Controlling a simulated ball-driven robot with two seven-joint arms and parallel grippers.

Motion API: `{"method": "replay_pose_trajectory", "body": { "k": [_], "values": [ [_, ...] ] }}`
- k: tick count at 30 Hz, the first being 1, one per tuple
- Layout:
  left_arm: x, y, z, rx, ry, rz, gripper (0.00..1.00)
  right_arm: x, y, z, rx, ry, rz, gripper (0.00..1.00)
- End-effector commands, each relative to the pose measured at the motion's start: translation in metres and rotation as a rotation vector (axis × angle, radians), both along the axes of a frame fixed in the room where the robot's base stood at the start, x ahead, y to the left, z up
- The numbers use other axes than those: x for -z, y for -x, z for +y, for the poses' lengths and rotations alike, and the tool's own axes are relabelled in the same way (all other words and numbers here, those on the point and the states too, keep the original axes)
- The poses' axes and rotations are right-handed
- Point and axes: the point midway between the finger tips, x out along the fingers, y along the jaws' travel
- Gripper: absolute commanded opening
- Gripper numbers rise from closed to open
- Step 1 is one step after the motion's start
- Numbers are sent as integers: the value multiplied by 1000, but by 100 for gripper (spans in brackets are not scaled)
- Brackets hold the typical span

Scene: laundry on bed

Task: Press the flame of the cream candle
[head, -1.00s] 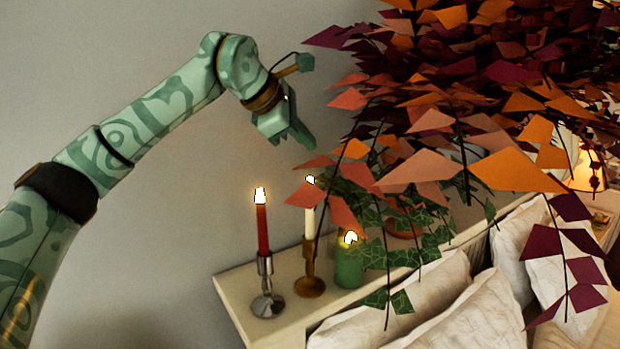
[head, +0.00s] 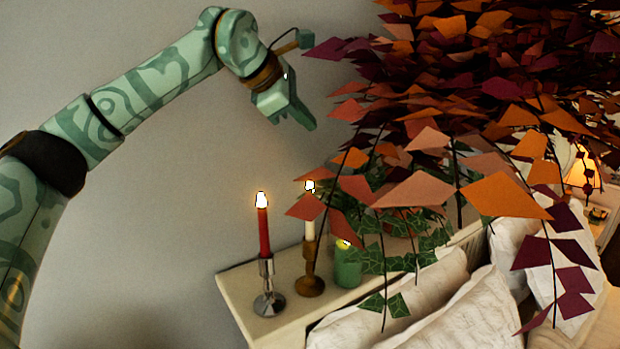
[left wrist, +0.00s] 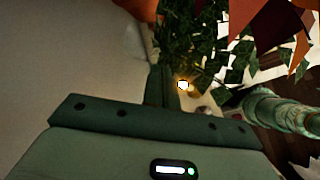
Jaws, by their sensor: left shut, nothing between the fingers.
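The cream candle (head: 310,226) stands upright in a brass holder (head: 310,278) on the headboard shelf, with its lit flame (head: 310,186) at the top. Hanging leaves partly cover the candle's right side. My left gripper (head: 308,122) is shut and empty, pointing down and to the right. In the head view its tip is above the cream candle's flame, with a clear gap between them. In the left wrist view a bright flame (left wrist: 183,85) shows just right of the fingers (left wrist: 160,86); I cannot tell which candle it belongs to. My right gripper is not in view.
A lit red candle (head: 263,232) in a silver holder stands left of the cream one. A green candle (head: 347,268) stands to its right. Orange and purple leaves (head: 430,190) hang close on the right. Pillows (head: 455,315) lie below the shelf (head: 238,285).

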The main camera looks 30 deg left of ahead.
Motion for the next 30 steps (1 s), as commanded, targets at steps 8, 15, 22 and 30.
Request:
{"method": "replay_pose_trajectory", "body": {
  "k": [8, 15, 22, 30],
  "values": [
    [8, 0, 0, 1, -1, 0, 0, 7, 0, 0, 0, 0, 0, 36],
    [34, 0, 0, 1, -1, 0, 0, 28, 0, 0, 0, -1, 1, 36],
    [69, 0, 0, 0, -1, -1, 0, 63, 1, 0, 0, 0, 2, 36],
    [89, 0, 0, 0, 0, 0, 0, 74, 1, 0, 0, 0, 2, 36]
  ]
}}
